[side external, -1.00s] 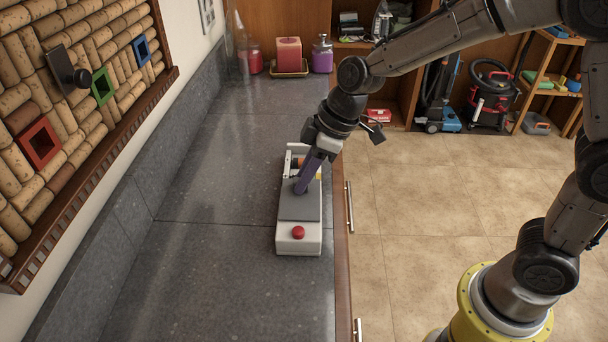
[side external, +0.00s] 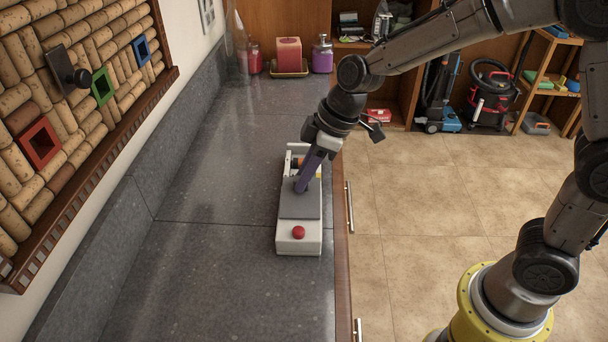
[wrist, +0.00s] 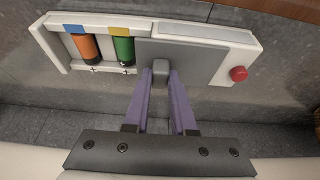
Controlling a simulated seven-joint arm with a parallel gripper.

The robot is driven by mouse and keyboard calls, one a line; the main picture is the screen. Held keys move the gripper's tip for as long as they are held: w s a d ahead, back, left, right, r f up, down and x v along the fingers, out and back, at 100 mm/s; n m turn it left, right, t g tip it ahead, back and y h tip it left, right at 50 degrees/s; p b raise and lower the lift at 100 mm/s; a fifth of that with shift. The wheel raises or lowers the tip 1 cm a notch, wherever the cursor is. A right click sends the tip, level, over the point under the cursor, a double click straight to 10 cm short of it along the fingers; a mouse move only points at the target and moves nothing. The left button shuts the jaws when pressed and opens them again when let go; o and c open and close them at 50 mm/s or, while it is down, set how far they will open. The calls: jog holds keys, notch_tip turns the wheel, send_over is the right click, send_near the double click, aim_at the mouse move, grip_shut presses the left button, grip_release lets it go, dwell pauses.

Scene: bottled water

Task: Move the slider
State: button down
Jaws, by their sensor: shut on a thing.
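A white box (side external: 299,249) with a red button (side external: 298,232) at its near end lies on the grey counter. A grey sliding cover (side external: 300,206) with a small upright grey knob (wrist: 160,72) covers its middle. My gripper (side external: 302,187) reaches down to the cover in the side view. In the wrist view its purple fingers (wrist: 161,82) are shut on the knob, one on each side. Left of the cover, an orange cylinder (wrist: 87,47) and a green cylinder (wrist: 123,50) show in the open part of the box. What lies under the cover is hidden.
The grey counter (side external: 200,270) is clear around the box. A corkboard (side external: 30,180) with coloured square frames hangs on the left wall. Candles and bottles (side external: 289,55) stand at the counter's far end. The counter's wooden edge is just right of the box.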

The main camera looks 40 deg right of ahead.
jog(key=w+d, duration=0.8)
jog(key=shift+w+d, duration=0.1)
jog(key=shift+w, duration=0.05)
jog(key=c, duration=0.7)
grip_release()
jog(key=v, duration=1.4)
jog(key=shift+f, duration=0.1)
